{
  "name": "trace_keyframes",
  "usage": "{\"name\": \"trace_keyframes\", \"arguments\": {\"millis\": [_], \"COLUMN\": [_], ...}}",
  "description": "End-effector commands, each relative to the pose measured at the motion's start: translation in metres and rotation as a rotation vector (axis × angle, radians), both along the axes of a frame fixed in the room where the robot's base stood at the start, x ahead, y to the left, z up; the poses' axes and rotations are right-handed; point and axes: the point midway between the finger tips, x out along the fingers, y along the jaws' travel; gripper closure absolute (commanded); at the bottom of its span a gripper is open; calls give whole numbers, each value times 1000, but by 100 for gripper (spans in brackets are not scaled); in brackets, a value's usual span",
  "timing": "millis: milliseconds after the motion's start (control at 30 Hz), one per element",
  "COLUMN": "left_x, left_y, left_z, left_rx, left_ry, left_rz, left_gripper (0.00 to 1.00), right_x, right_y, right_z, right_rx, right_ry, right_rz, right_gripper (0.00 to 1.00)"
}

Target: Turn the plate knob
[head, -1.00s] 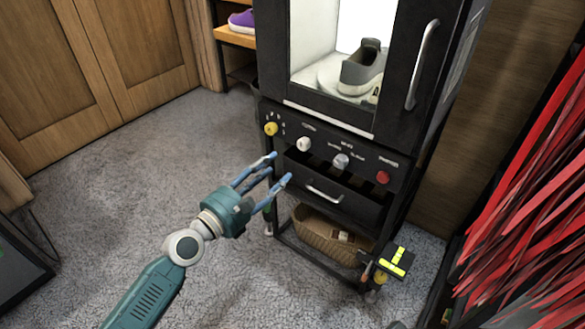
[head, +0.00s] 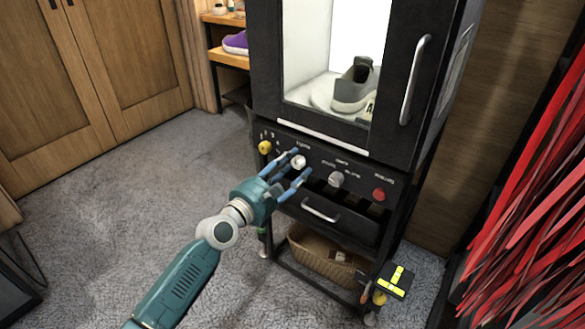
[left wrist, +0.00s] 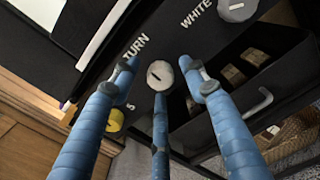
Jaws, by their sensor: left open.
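A pale round knob (head: 299,161) sits on the black control panel of the cabinet, second from the left. In the left wrist view this knob (left wrist: 160,75) has a dark slot mark, and "TURN" is printed near it. My left gripper (head: 296,167) is open, with its blue fingers spread around the knob. In the left wrist view, the left gripper's fingertips (left wrist: 159,77) are on either side of the knob and below it; I cannot tell whether they touch it. My right gripper is not in view.
A yellow knob (head: 264,147) is to the left; a grey knob (head: 336,179) and a red knob (head: 379,194) are to the right. A sneaker (head: 354,86) stands inside the lit cabinet. Below are a drawer handle (head: 321,211) and a wicker basket (head: 322,258).

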Motion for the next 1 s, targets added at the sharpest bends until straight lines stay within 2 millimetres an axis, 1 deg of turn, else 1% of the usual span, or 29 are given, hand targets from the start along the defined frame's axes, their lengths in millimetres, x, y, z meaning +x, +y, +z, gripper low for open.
{"name": "trace_keyframes", "arguments": {"millis": [67,100,167,200,267,300,567,767,1000], "left_x": [0,0,0,0,0,0,0,0,0], "left_y": [0,0,0,0,0,0,0,0,0], "left_z": [0,0,0,0,0,0,0,0,0], "left_rx": [0,0,0,0,0,0,12,70,218], "left_ry": [0,0,0,0,0,0,-10,-54,-161], "left_rz": [0,0,0,0,0,0,0,0,1], "left_gripper": [56,60,72,80,92,99,100,100,100], "right_x": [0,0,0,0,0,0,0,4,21], "right_y": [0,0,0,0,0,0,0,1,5], "right_z": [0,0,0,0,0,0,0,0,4], "right_rx": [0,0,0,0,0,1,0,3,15], "right_ry": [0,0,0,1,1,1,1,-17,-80], "right_rz": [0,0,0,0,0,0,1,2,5], "right_gripper": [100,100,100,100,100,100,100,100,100]}}
